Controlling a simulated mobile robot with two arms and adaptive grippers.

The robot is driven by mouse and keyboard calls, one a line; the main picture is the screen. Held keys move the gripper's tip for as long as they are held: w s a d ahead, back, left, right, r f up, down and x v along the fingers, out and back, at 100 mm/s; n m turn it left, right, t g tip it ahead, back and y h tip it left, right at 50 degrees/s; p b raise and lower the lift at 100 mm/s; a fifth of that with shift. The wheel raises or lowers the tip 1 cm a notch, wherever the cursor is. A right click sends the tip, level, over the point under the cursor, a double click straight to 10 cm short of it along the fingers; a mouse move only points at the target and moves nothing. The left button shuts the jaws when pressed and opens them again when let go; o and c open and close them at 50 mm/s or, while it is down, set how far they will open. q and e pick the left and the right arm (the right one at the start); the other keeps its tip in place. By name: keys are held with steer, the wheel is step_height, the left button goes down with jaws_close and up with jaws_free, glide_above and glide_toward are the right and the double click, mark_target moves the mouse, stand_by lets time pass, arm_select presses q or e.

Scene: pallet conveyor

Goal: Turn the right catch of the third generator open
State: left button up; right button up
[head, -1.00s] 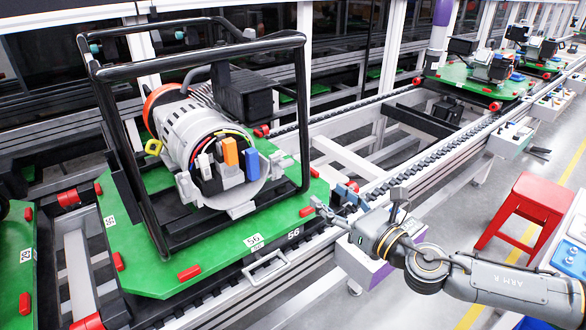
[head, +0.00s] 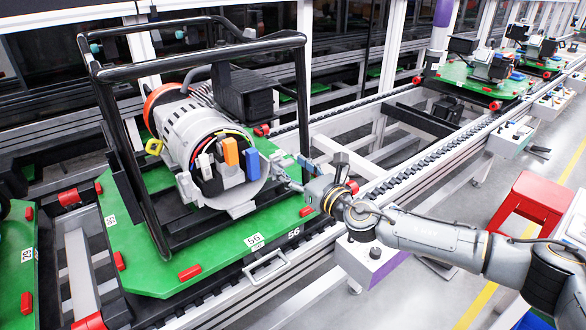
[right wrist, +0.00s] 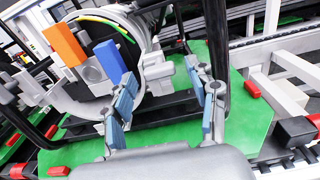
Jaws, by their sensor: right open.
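The near generator (head: 190,135) is a grey cylinder with an orange rim at its back, inside a black tube frame (head: 302,110) on a green pallet marked 56. Its open end shows orange, blue and white connectors.
The green pallet (head: 150,270) with red corner rollers sits on the conveyor rails. The black tube frame stands close around my right fingers. A purple-and-white box (head: 375,262) is below my right arm. A red stool (head: 530,205) stands at the right. More generators on pallets (head: 475,82) are farther along.

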steer(key=shift+c, duration=0.2)
steer(key=c, duration=1.1)
steer(key=shift+m, duration=0.4)
steer(key=m+p, duration=0.1)
steer(key=m, duration=0.2)
steer(key=shift+r+m+p, duration=0.1)
steer(key=shift+m+p, duration=0.25)
steer(key=shift+m, duration=0.05)
steer(key=m+p, duration=0.2)
steer(key=m, duration=0.2)
steer(key=shift+m, duration=0.3)
steer(key=m+p, duration=0.2)
steer(key=m, duration=0.2)
steer(key=m+p, duration=0.2)
steer(key=m, duration=0.2)
steer(key=shift+m, duration=0.3)
